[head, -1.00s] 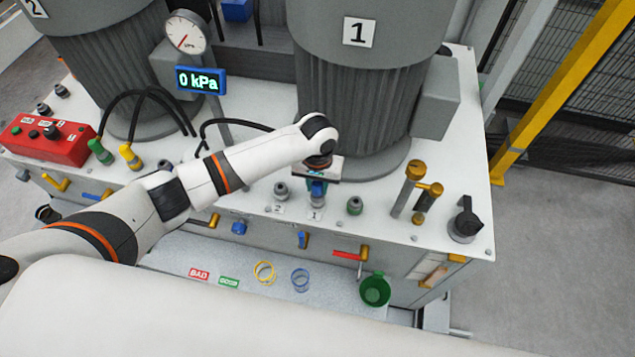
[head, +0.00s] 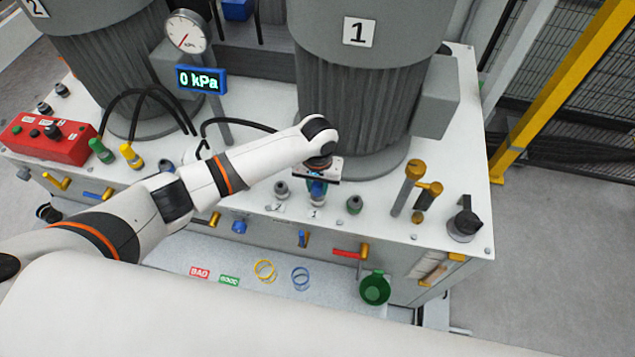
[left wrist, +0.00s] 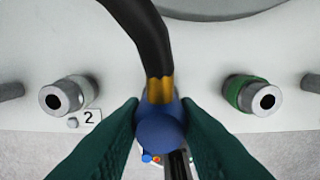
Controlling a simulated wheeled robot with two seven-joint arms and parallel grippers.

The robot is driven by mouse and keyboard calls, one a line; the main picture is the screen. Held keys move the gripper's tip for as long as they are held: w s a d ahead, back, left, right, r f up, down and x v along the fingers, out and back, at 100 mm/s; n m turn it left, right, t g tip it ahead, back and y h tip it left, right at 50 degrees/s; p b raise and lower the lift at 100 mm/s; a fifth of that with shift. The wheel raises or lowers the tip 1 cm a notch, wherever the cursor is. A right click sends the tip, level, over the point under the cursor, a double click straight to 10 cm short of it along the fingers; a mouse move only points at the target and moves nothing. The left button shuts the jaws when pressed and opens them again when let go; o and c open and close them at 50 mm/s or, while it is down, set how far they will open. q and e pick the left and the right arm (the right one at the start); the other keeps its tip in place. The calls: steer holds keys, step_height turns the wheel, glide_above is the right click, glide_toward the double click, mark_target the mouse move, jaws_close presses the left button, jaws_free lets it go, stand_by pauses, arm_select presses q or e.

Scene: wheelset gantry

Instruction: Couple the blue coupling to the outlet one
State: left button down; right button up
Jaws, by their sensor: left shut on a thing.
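The blue coupling (left wrist: 160,132) is between the green fingers of my left gripper (left wrist: 160,140) in the left wrist view, with a brass collar and a black hose above it. The gripper is shut on it. In the head view my left gripper (head: 318,182) holds the blue coupling (head: 317,190) just above the spot marked 1 (head: 315,214). The outlet fitting at 1 is mostly hidden beneath the coupling, so I cannot tell whether they touch. My right gripper is not in view.
Grey fitting 2 (left wrist: 66,97) stands left of the held coupling, and a green-banded fitting (left wrist: 250,95) stands right. Motor 1 (head: 360,95) rises close behind.

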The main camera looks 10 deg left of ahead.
arm_select(q)
steer(key=c, duration=1)
jaws_free()
steer(key=shift+r, duration=0.1)
step_height(320, 180, up, 12)
steer(key=shift+f+b, duration=0.1)
steer(key=shift+b, duration=0.55)
